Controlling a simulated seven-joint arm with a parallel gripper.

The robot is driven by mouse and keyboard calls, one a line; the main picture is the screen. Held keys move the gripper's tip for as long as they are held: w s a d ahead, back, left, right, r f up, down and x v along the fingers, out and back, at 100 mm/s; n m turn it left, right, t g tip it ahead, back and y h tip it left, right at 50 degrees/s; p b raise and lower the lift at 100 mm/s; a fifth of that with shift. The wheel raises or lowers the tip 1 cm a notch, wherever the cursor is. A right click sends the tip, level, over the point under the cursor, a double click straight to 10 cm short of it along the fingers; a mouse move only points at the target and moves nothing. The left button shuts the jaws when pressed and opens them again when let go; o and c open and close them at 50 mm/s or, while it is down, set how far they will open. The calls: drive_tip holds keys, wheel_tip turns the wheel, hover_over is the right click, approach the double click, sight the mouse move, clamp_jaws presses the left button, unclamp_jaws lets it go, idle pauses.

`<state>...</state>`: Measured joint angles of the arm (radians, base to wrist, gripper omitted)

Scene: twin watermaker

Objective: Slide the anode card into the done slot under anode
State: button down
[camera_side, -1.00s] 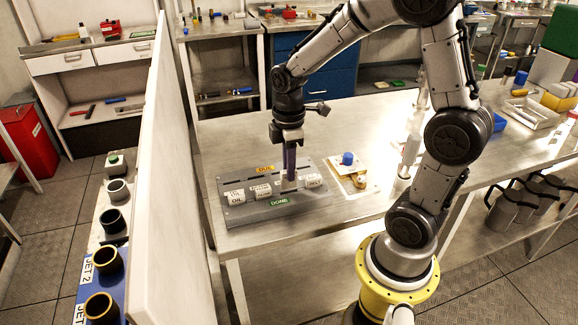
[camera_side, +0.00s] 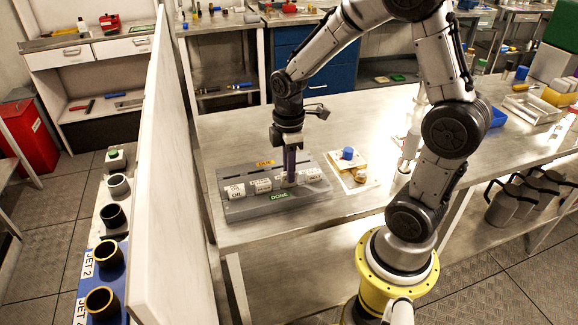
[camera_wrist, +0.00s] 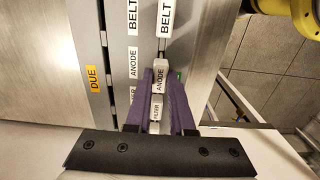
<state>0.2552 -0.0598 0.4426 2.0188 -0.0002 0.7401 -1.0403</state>
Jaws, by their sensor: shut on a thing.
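The anode card (camera_wrist: 158,82) is white with its name in black. In the wrist view it sits between the two purple fingers of my gripper (camera_wrist: 161,78), which are shut on it. In the side view my gripper (camera_side: 290,180) points straight down at the grey card board (camera_side: 245,212), low over the front row of cards. The fingers hide most of the anode card there. The green DONE label (camera_side: 279,195) is on the board's front. Whether the card is fully seated in the slot, I cannot tell.
The belt card (camera_wrist: 165,20) and filter card (camera_wrist: 156,112) stand close on either side, with the oil card (camera_side: 235,191) at the left end. A tray with a blue-capped item (camera_side: 347,153) lies right of the board.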

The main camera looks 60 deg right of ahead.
drive_tip(key=shift+f, duration=0.7)
drive_tip(key=c, duration=0.7)
unclamp_jaws()
wheel_tip(320, 180, up, 14)
